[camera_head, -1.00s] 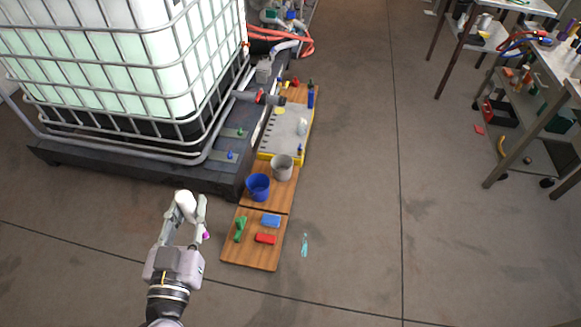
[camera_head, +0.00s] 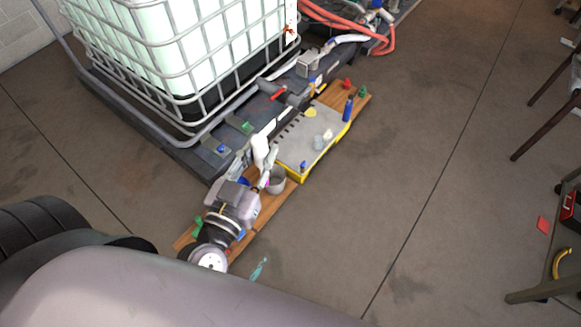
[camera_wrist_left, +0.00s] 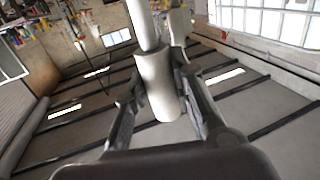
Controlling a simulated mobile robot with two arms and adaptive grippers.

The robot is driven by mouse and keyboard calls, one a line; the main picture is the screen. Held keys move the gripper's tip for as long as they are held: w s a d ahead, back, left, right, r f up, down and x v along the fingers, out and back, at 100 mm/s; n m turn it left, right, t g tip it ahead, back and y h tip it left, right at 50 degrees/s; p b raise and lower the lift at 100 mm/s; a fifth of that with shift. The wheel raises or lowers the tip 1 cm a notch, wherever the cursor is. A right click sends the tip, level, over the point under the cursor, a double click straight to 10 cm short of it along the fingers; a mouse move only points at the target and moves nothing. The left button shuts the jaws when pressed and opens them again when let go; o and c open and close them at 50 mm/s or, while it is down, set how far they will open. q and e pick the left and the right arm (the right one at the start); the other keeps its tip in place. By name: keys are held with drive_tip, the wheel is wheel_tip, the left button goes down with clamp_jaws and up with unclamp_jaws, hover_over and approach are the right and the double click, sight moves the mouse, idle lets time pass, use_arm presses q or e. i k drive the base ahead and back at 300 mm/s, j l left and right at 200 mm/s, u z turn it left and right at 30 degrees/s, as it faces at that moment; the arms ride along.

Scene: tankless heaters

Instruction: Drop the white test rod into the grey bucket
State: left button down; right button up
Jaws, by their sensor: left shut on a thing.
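The white test rod (camera_head: 259,148) is held in my left gripper (camera_head: 264,163). In the left wrist view the rod (camera_wrist_left: 156,84) stands between the two fingers of the gripper (camera_wrist_left: 158,92), which are shut on it. The grey bucket (camera_head: 277,184) stands on the wooden board, just right of and below the gripper in the head view. The gripper and rod appear beside the bucket's rim; I cannot tell their height above it. My right gripper is not in view.
A blue bucket (camera_head: 243,182) is mostly hidden behind my left arm. A green piece (camera_head: 197,226) lies on the board (camera_head: 266,210). A caged tank (camera_head: 170,50) stands at left.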

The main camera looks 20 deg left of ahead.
sight(271, 184)
drive_tip(key=i+j, duration=0.2)
drive_tip(key=i, duration=0.25)
drive_tip(key=i+j+u, duration=0.1)
drive_tip(key=i, duration=0.4)
drive_tip(key=i+j, duration=0.15)
drive_tip(key=j, duration=0.2)
